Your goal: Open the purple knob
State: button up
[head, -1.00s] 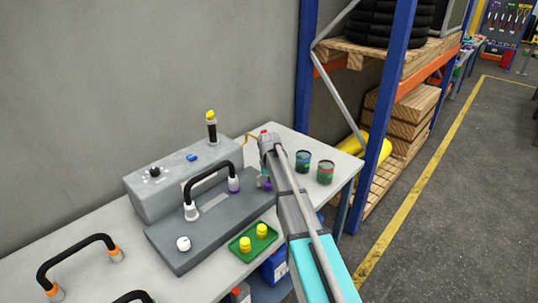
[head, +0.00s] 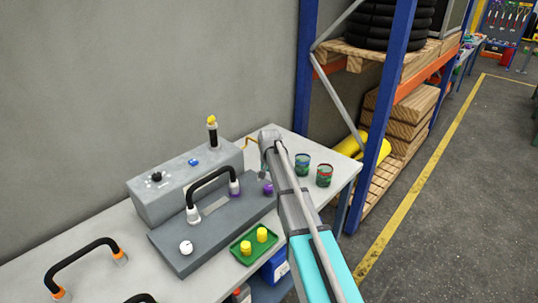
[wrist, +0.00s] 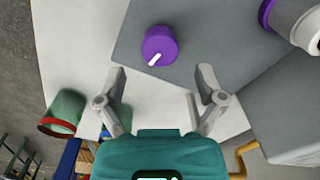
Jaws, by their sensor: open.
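The purple knob (head: 268,188) sits at the right end of the grey fixture plate (head: 190,252), beside my arm. In the wrist view the purple knob (wrist: 159,45) has a white pointer line aimed to the lower left. My gripper (wrist: 162,74) is open and empty, with its two fingers spread on either side below the knob in the picture. Nothing is between the fingers. In the head view my gripper (head: 264,170) is up behind the knob, mostly hidden by my own wrist.
A black handle (head: 210,177) with white and purple ends stands on the plate. A white knob (head: 186,247) sits at its left. A green tray (head: 238,251) with yellow pieces lies in front. Two cups (head: 303,165) (head: 324,175) stand right of my arm. A grey box (head: 175,195) stands behind.

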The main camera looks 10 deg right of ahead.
aim_at(269, 186)
notch_tip(269, 186, up, 10)
jog(key=p, duration=0.9)
jog(key=shift+d, duration=0.1)
dwell(0.5)
jog(key=s+f+n+b, duration=0.2)
jog(key=s, duration=1.2)
jog(key=s+f+n+b, duration=0.1)
jog(key=s+f+n, duration=0.1)
jog(key=s, duration=1.3)
jog(key=shift+s+n+b, duration=0.2)
jog(key=shift+n+b, duration=0.1)
jog(key=shift+b, duration=0.05)
dwell(0.4)
